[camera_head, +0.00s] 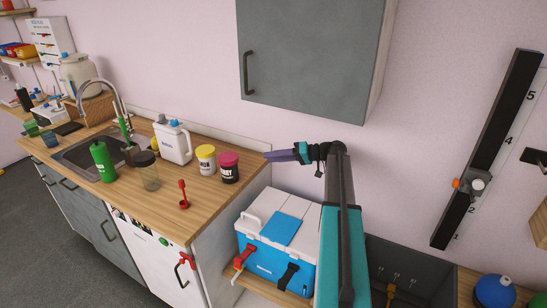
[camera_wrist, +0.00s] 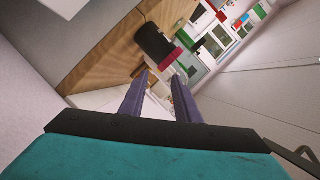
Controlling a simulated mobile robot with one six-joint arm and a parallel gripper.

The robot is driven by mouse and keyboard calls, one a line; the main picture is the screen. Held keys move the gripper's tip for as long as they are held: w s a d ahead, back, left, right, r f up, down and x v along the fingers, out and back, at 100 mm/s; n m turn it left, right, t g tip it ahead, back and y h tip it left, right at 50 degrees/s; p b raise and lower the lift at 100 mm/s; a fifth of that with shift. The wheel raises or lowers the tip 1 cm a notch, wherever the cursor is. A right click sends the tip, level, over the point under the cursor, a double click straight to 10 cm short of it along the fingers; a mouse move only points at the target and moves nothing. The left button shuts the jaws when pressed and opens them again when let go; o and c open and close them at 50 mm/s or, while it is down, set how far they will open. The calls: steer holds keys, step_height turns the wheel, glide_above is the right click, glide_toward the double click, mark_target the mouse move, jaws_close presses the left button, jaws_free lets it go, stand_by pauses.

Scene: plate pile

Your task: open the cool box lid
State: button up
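The cool box (camera_head: 258,257) has a blue body and stands on a low wooden shelf to the right of the counter. Its white lid (camera_head: 302,208) has a blue panel on top and looks shut. A white handle (camera_head: 250,219) is at the left. A red latch (camera_head: 243,256) and a black latch (camera_head: 288,275) are on the front; I cannot tell whether they are fastened. My arm hides the right end of the box. My gripper (camera_head: 270,155) is above and behind the box, apart from it. In the wrist view its purple fingers (camera_wrist: 160,80) are apart and empty.
A black jar with a pink lid (camera_head: 229,172) stands near the counter's right end, left of my gripper; it also shows in the wrist view (camera_wrist: 153,42). A grey wall cabinet (camera_head: 310,50) hangs above. A dark open bin (camera_head: 410,265) is right of my arm.

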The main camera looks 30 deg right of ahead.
steer(key=shift+c, duration=0.2)
jaws_close()
stand_by(0.5)
stand_by(0.6)
steer(key=shift+o, duration=0.2)
jaws_free()
steer(key=shift+d, duration=0.1)
steer(key=b+v, duration=0.4)
steer(key=v, duration=0.9)
steer(key=shift+s+d+b, duration=0.2)
steer(key=shift+s+b, duration=0.05)
steer(key=shift+b, duration=0.05)
steer(key=shift+r, duration=0.1)
